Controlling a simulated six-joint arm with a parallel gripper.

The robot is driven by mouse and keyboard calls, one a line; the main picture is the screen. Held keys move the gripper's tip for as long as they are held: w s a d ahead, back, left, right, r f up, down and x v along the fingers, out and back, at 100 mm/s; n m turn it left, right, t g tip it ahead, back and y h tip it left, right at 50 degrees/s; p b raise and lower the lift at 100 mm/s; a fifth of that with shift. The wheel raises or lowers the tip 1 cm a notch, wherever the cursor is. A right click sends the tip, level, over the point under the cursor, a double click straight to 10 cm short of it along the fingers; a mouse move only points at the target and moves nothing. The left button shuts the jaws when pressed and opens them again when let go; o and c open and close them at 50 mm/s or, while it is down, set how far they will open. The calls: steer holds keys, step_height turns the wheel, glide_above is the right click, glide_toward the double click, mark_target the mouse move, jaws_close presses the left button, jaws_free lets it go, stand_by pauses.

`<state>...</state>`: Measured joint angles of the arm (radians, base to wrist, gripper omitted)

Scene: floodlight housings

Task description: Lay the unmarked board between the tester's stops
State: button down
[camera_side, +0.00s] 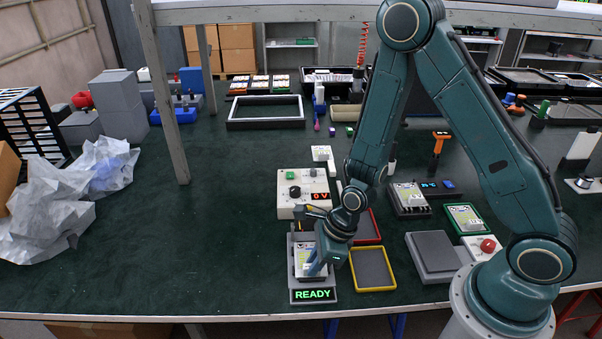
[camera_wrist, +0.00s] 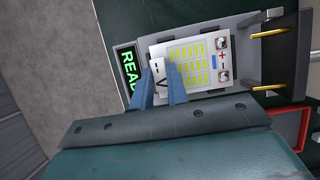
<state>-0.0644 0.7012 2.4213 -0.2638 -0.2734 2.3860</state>
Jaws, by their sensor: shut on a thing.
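My gripper (camera_wrist: 162,84) is shut on the board's end nearest the READY display (camera_wrist: 128,68). The board is over the grey bed of the tester (camera_wrist: 226,25); I cannot tell whether it touches the bed. In the side view my gripper (camera_side: 318,262) is low over the tester (camera_side: 296,283), with the board (camera_side: 304,259) partly hidden by it.
Two gold pins (camera_wrist: 270,33) stand past the board's terminal end. A supply box (camera_side: 284,207) reading 0 V is behind the tester. Yellow (camera_side: 375,289) and red (camera_side: 380,239) trays are to its right. Other boards (camera_side: 408,197) lie further right.

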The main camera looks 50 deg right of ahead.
steer(key=shift+f, duration=0.1)
steer(key=c, duration=1.3)
jaws_free()
steer(key=v, duration=1.3)
steer(key=shift+r, duration=0.35)
steer(key=shift+s+d, duration=0.1)
steer(key=shift+s, duration=0.05)
steer(key=shift+r, duration=0.15)
